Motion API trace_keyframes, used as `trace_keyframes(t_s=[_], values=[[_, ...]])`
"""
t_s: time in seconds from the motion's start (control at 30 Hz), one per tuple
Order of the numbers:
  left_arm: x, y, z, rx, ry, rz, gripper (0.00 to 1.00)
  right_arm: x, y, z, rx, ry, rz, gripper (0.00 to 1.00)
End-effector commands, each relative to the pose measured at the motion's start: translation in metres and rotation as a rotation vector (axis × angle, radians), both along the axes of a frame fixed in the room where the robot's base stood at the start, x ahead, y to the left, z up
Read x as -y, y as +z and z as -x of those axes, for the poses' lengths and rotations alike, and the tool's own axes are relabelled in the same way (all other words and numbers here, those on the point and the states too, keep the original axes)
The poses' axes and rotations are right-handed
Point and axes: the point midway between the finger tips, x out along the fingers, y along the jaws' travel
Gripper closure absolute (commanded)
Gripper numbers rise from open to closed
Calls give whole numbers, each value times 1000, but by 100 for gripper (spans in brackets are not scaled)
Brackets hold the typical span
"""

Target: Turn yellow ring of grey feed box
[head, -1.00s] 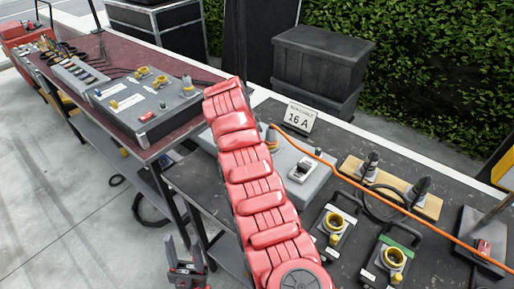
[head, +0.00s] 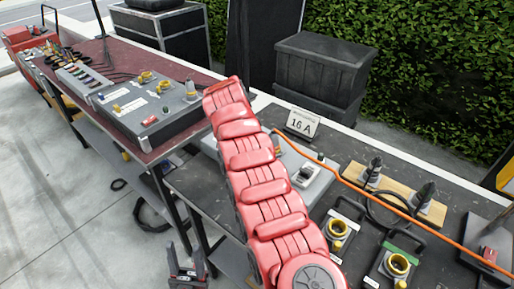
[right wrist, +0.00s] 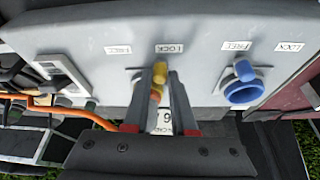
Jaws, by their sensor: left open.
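The grey feed box (head: 318,181) stands on the dark table, partly hidden behind my red right arm in the head view. In the right wrist view the box face (right wrist: 200,60) carries FREE and LOCK labels. Its yellow ring (right wrist: 159,76) sits below a LOCK label, with its tab between the fingertips of my right gripper (right wrist: 160,85); I cannot tell whether they press on it. A blue ring (right wrist: 243,85) is to the right, below a FREE label. My left gripper (head: 187,272) hangs open and empty beside the table, low in the head view.
A 16 A sign (head: 302,124) stands behind the box. An orange cable (head: 385,195) crosses the table. Two small units with yellow sockets (head: 398,264) stand at the front right. Another grey box (head: 145,105) is on the red-brown table at left.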

Motion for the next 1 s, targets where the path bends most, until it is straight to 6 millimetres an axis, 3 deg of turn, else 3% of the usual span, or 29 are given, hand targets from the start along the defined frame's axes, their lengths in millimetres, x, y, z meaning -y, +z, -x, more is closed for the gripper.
trace_keyframes(t_s=[0.03,0.13,0.43,0.57,1.0], values=[[0,0,0,0,0,0,50,0,0,0,0,0,0,65],[0,0,0,0,0,0,50,0,0,0,0,0,0,49],[0,0,0,0,0,0,50,0,1,0,1,0,0,49],[0,-3,0,0,0,0,50,-3,10,2,4,0,-1,49],[0,-11,0,0,0,0,50,-29,106,31,0,1,0,49]])
